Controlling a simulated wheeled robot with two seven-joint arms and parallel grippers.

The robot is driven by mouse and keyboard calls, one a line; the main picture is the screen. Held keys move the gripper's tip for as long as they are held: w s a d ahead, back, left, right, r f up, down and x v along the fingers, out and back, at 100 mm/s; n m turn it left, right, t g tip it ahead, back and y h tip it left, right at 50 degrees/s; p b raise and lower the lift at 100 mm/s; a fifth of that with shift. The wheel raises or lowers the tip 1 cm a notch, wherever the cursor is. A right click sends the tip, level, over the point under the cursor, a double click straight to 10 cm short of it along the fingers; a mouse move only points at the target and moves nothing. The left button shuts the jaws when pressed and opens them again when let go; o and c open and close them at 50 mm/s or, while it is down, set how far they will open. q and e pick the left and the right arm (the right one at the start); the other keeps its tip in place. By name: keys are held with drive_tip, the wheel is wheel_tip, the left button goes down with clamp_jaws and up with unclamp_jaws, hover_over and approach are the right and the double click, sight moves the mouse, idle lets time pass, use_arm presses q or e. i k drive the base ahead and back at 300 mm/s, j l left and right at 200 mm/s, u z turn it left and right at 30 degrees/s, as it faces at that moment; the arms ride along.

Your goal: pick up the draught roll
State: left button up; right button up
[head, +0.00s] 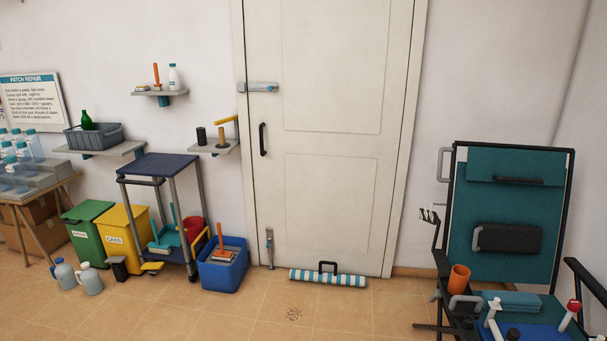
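The draught roll (345,281) is a long roll with teal and white stripes. It lies on the floor along the foot of the white door (335,120). A black loop handle (328,266) stands up from its middle. Neither of my grippers shows in the head view, so I cannot see whether they are open or shut.
Tiled floor is mostly clear before the door, with a small dark scatter (294,314). Left of the roll stand a blue crate (222,276), a trolley (158,165) and bins (125,232). A teal-backed cart (465,215) stands at the right.

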sight(320, 277)
drive_tip(key=i, duration=2.15)
